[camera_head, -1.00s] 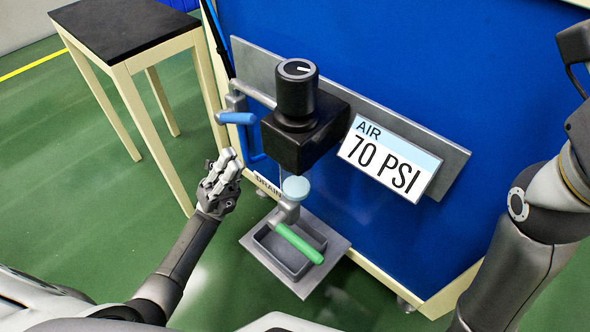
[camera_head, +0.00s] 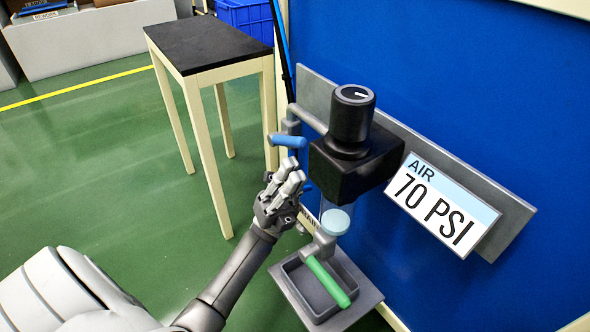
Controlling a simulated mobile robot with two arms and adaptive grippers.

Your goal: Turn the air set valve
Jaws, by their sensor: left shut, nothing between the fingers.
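The air set unit is a black block (camera_head: 352,165) with a round black knob (camera_head: 352,115) on top, mounted on a grey plate on a blue panel. A blue valve handle (camera_head: 288,140) sticks out at its left on a grey pipe. A green drain handle (camera_head: 328,283) lies below, over a grey tray (camera_head: 366,303). My left gripper (camera_head: 290,177) is shut and empty, fingers pointing up, just below the blue handle in the picture. I cannot tell whether it touches the handle. My right gripper is out of view.
A sign (camera_head: 441,203) reading "AIR 70 PSI" is right of the block. A black-topped table (camera_head: 207,44) stands at the left, with a blue crate (camera_head: 246,18) behind it. Green floor is open at the left.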

